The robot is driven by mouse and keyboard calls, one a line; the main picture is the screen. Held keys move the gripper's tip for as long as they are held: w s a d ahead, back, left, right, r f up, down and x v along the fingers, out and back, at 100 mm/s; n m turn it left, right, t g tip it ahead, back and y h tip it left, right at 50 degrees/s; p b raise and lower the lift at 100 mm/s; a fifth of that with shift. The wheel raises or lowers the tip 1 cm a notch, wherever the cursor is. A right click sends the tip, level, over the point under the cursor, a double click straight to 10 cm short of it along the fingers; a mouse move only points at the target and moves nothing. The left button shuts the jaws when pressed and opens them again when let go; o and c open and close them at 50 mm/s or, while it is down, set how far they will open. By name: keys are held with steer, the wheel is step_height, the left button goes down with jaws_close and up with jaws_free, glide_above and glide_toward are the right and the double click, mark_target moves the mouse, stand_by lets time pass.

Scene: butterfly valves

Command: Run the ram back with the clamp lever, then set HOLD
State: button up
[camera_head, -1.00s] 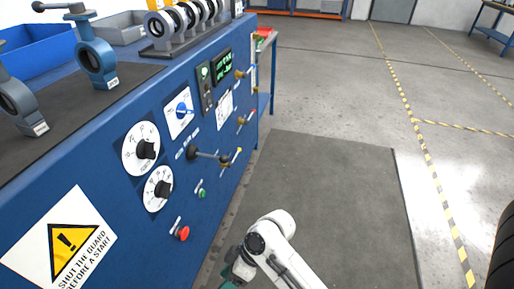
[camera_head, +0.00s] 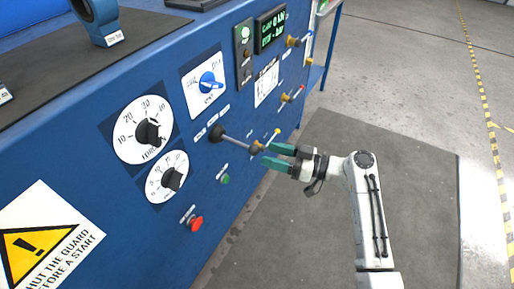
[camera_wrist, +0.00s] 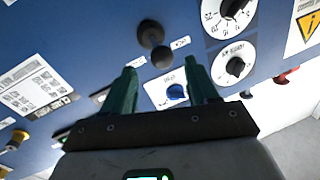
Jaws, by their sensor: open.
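A black-knobbed lever (camera_head: 232,140) sticks out of the blue panel; its dark knob also shows in the wrist view (camera_wrist: 150,33). I take it to be the clamp lever. A blue selector knob (camera_head: 210,84) sits on a white plate above it; its lettering is too small to read. In the wrist view that knob (camera_wrist: 177,92) appears between the fingers, beyond them. My gripper (camera_head: 270,156) is open and empty, its green fingers by the lever's right end. I cannot tell whether they touch it. The wrist view shows the open fingers (camera_wrist: 160,66). I cannot make out the ram.
Two dials (camera_head: 143,130) (camera_head: 167,177) are left of the lever. A green button (camera_head: 225,179) and a red button (camera_head: 195,223) sit below. Brass valves (camera_head: 285,97) and a green-lit display (camera_head: 270,29) are to the right. The floor mat (camera_head: 400,150) beside the panel is clear.

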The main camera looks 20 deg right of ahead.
mark_target(253, 151)
steer(key=x, duration=0.6)
steer(key=shift+a, duration=0.15)
jaws_close()
stand_by(0.4)
steer(key=shift+s, duration=0.1)
